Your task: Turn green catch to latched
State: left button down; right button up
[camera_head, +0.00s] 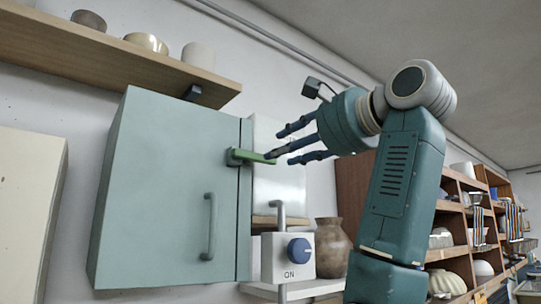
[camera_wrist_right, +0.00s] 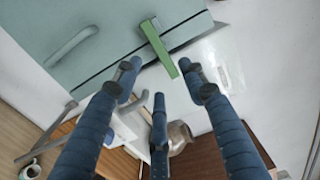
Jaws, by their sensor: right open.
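The green catch (camera_head: 246,156) is a bar mounted near the right edge of the pale teal cabinet door (camera_head: 160,190). It lies about level, and its free end points right, past the door edge. It also shows in the right wrist view (camera_wrist_right: 158,46), crossing the door edge. My right gripper (camera_head: 281,149) is open, its fingers pointing left at the catch's free end. In the wrist view the gripper's fingertips (camera_wrist_right: 160,76) are spread around that end, with gaps on both sides; I cannot tell whether any finger touches it. My left gripper is not in view.
A grey door handle (camera_head: 209,226) is below the catch. A white switch box (camera_head: 287,257) with a blue knob and a brown vase (camera_head: 333,247) stand below my gripper. A wooden shelf (camera_head: 110,55) with bowls hangs above the cabinet. Shelving (camera_head: 470,235) stands at right.

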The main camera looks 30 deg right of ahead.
jog(key=shift+s+d, duration=0.2)
jog(key=shift+s, duration=1.65)
jog(key=shift+f, duration=0.1)
